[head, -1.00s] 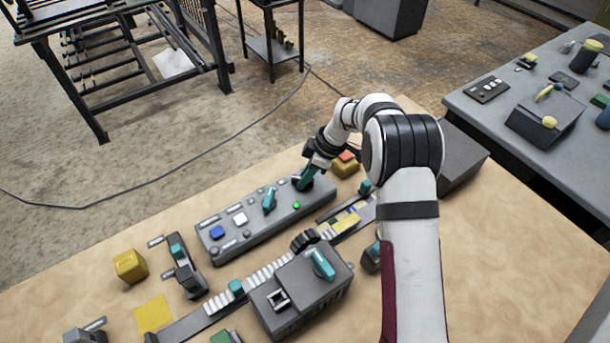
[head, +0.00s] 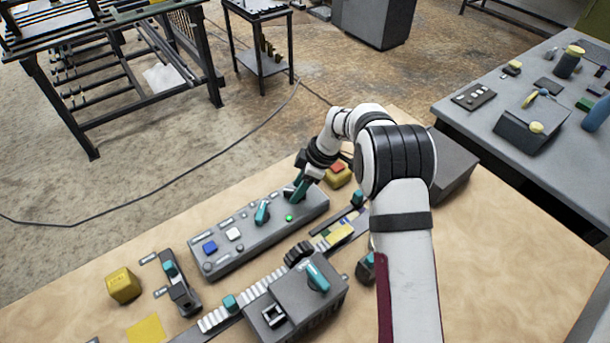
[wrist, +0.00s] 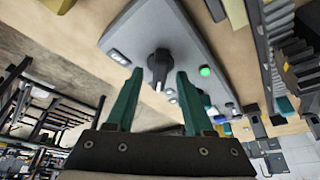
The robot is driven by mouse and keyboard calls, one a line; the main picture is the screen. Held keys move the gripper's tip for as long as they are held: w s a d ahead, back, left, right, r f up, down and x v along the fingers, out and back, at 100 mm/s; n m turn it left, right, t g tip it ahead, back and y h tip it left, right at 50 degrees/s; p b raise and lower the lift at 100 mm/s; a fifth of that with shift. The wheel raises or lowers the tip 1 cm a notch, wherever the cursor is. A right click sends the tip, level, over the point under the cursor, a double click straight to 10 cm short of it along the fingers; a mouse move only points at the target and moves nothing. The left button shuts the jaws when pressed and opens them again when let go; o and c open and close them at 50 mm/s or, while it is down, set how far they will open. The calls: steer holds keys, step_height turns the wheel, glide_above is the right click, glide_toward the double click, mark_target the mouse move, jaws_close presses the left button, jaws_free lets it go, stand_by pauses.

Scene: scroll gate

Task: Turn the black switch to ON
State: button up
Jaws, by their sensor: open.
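The black switch (wrist: 159,64) is a round knob with a pointer bar on the grey control panel (wrist: 182,32). Its white pointer mark faces down toward my gripper in the wrist view. My gripper (wrist: 160,80) is open, its two teal fingers on either side of the pointer end; I cannot tell if they touch it. Small label plates sit beside the knob, too small to read. In the head view my gripper (head: 297,189) is over the right end of the panel (head: 225,262) and hides the switch. A green light (head: 289,217) glows beside it.
The panel also bears a teal knob (head: 262,212), a white button (head: 234,233) and a blue button (head: 210,247). A yellow block with a red button (head: 338,174) stands close behind my gripper. A grey machine box (head: 295,300) and toothed rack (head: 225,315) lie in front.

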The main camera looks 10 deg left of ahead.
steer(key=v, duration=1.5)
steer(key=s+d+r+m+h, duration=0.1)
steer(key=s+d+r+m, duration=0.2)
steer(key=s+m, duration=0.3)
steer(key=s+d+r+m, duration=0.2)
steer(key=s+r+m, duration=0.15)
steer(key=s, duration=0.45)
steer(key=s+d+f+m+h, duration=0.1)
steer(key=s+d+f+m, duration=0.1)
steer(key=s+m, duration=0.5)
steer(key=s+d+f+m, duration=0.2)
steer(key=s+m, duration=0.5)
steer(key=s, duration=0.7)
steer(key=shift+d+f+h, duration=0.35)
steer(key=shift+d+h, duration=0.05)
steer(key=shift+d, duration=0.2)
steer(key=shift+w, duration=0.1)
